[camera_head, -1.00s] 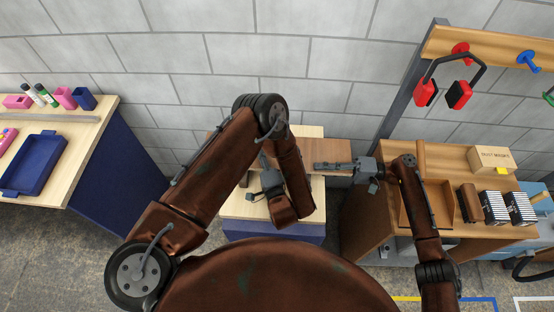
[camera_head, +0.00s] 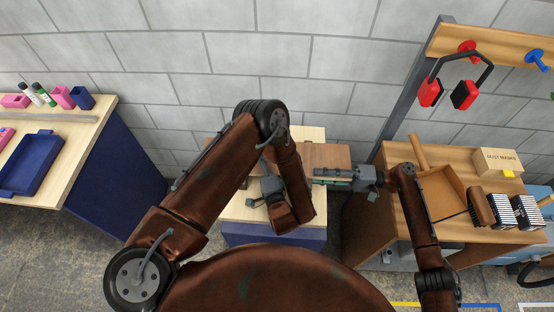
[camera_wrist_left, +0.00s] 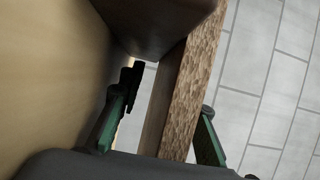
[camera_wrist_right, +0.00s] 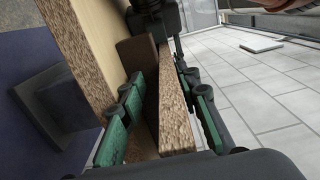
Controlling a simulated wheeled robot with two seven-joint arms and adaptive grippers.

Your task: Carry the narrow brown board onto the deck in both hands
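The narrow brown board (camera_head: 325,157) lies crosswise over the pale-topped deck (camera_head: 237,209), with its right end overhanging. My right gripper (camera_head: 330,178) is at the board's near right side. In the right wrist view, its green-padded fingers are open on either side of the board's rough-edged end (camera_wrist_right: 175,110). My left gripper (camera_head: 268,186) is partly hidden by my left arm. In the left wrist view, its fingers are apart with the board (camera_wrist_left: 190,85) between them, and a gap shows beside the board. My left arm hides the board's middle.
A wooden cabinet (camera_head: 362,220) stands close on the right, carrying an open tray (camera_head: 440,192), a dust masks box (camera_head: 497,162) and dark-and-striped blocks. A rack holds red ear defenders (camera_head: 464,95). A table with a blue tray (camera_head: 32,165) is at left.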

